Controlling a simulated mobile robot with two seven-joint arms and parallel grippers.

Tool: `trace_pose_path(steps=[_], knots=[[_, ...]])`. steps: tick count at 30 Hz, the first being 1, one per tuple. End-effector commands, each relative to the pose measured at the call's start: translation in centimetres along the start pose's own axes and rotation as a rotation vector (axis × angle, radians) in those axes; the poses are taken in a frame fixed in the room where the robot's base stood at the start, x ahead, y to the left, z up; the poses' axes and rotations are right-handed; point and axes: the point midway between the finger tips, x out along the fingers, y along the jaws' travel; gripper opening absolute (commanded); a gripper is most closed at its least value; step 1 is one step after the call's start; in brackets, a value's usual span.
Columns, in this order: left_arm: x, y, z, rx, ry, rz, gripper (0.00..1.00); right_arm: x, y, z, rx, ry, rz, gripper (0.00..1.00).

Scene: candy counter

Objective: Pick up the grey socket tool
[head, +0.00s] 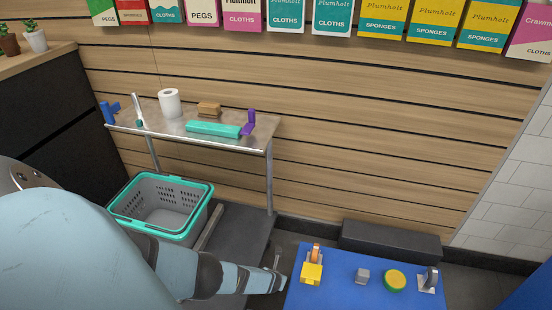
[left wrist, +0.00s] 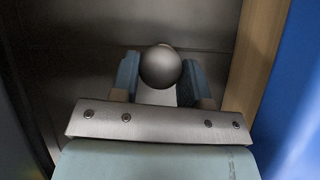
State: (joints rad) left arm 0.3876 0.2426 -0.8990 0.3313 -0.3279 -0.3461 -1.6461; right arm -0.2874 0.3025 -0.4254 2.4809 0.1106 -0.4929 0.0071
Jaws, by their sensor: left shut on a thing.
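My left gripper (left wrist: 160,85) is shut on a dark grey metal thing with a smooth round end (left wrist: 160,66). Its colour fits the grey socket tool, but it is seen nearly end-on and the rest of it is hidden. In the head view my left arm reaches in from the left, and the gripper (head: 278,272) is at the left edge of the blue table (head: 335,290). A thin grey piece shows there, too small to make out. My right gripper is not in view.
The blue table holds a yellow-and-orange thing (head: 312,272), a small grey block (head: 362,276), a yellow-green round thing (head: 396,281) and a grey upright thing (head: 430,280). A teal-rimmed basket (head: 160,205) stands under a metal shelf (head: 180,125) with several items.

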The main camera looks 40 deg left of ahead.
Motion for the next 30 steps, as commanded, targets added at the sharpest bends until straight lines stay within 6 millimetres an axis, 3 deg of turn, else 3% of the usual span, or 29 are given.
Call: trace_pose_path(steps=[7,13,22,27,30], knots=[[-3.2,-1.1,-4.2,0.001,0.001,-0.002,0.17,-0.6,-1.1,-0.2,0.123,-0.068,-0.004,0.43],[-6.2,-0.5,-1.8,-0.002,-0.002,0.0,0.17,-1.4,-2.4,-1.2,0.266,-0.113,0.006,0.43],[-10.6,0.2,0.9,-0.002,-0.001,0.0,0.17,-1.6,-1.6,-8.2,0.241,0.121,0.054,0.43],[-12.8,0.6,2.1,-0.001,-0.001,0.0,0.17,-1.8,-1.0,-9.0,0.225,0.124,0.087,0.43],[-13.4,0.7,2.5,-0.002,-0.001,0.0,0.17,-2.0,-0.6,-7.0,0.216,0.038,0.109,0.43]])
